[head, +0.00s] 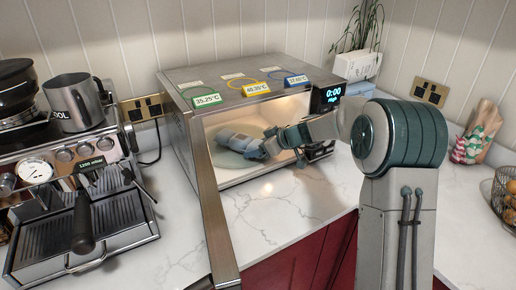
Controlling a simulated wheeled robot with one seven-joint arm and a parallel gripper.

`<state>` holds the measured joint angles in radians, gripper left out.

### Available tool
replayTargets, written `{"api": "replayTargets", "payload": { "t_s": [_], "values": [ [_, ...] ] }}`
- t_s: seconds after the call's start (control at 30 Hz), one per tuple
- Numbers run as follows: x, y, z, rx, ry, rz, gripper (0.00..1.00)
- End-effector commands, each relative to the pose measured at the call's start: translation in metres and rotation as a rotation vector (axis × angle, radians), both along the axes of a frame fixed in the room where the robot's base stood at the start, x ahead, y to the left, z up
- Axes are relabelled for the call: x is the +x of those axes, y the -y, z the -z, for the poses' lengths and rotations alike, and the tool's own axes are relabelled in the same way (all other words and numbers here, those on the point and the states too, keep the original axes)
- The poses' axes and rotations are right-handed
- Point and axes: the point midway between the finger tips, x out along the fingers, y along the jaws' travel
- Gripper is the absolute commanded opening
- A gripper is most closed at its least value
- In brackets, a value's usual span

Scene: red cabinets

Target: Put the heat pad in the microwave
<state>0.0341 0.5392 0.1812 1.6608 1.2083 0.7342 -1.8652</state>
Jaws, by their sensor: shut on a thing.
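The microwave (190,73) stands on the counter with its lit cavity facing me. Its door (212,205) is swung open toward me on the left, seen nearly edge-on. The blue-grey heat pad (237,142) is inside the cavity, over the round glass plate (222,158). My gripper (266,145) reaches in through the opening from the right and is shut on the right end of the heat pad. The fingertips are small and partly hidden, and I cannot tell whether the pad rests fully on the plate.
An espresso machine (85,190) with a metal jug (75,100) on top stands at the left. Coloured temperature tags (250,88) lie on the microwave's top. A bag (474,140) and wire basket (506,190) are at the right. The counter before the microwave is clear.

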Motion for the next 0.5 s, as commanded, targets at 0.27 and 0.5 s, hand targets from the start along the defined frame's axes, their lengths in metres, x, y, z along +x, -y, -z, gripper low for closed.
{"api": "replayTargets", "payload": {
  "t_s": [0.27, 0.5],
  "values": [
    [0.0004, -0.0003, 0.0009, 0.001, 0.002, 0.0, 0.22],
    [0.0003, -0.0003, 0.0009, 0.001, 0.002, 0.0, 0.89]
  ]
}}
